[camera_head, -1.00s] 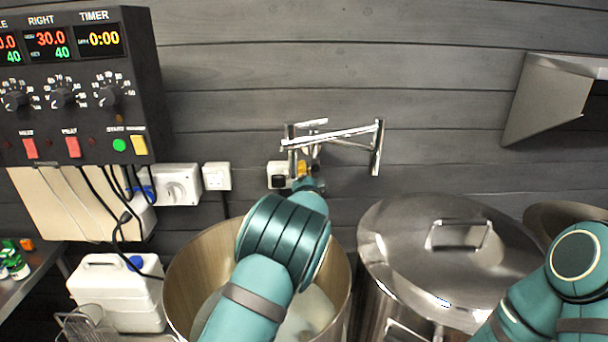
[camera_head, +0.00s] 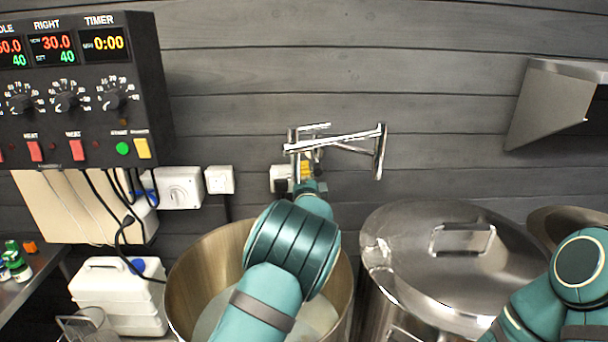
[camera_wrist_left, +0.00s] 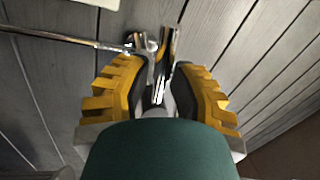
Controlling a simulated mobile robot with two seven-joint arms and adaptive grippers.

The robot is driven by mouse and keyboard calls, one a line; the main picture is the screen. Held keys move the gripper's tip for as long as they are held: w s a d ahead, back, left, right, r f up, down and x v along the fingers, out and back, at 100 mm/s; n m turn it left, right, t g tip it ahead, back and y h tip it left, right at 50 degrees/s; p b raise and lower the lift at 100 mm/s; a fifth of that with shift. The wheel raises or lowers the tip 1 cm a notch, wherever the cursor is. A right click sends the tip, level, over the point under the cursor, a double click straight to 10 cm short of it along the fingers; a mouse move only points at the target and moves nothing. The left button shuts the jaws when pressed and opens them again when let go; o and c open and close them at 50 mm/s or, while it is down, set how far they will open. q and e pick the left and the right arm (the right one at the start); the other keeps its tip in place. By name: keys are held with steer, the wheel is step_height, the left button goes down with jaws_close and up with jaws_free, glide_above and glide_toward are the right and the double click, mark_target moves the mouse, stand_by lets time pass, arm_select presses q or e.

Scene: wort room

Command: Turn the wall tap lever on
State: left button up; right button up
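The chrome wall tap (camera_head: 340,138) is on the grey plank wall, its long spout angled across to the right. In the left wrist view, a chrome lever-like part of the tap (camera_wrist_left: 171,43) stands between the fingers of my left gripper (camera_wrist_left: 160,72). The yellow fingers are apart, one on each side of it; contact is unclear. In the head view, my left gripper (camera_head: 306,170) is small at the tap's base, partly hidden by my own arm. My right arm shows at lower right, but its gripper is out of frame.
An open steel pot (camera_head: 190,285) stands below the tap, with a lidded pot (camera_head: 405,245) to its right. A black control panel (camera_head: 90,95) and wall sockets (camera_head: 219,180) are at left. A steel wall bracket (camera_head: 550,105) is at upper right.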

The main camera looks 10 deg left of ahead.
arm_select(q)
steer(key=shift+o, duration=0.9)
steer(key=shift+s, duration=0.15)
steer(key=v, duration=1.2)
steer(key=shift+d+f, duration=0.1)
steer(key=shift+f, duration=0.05)
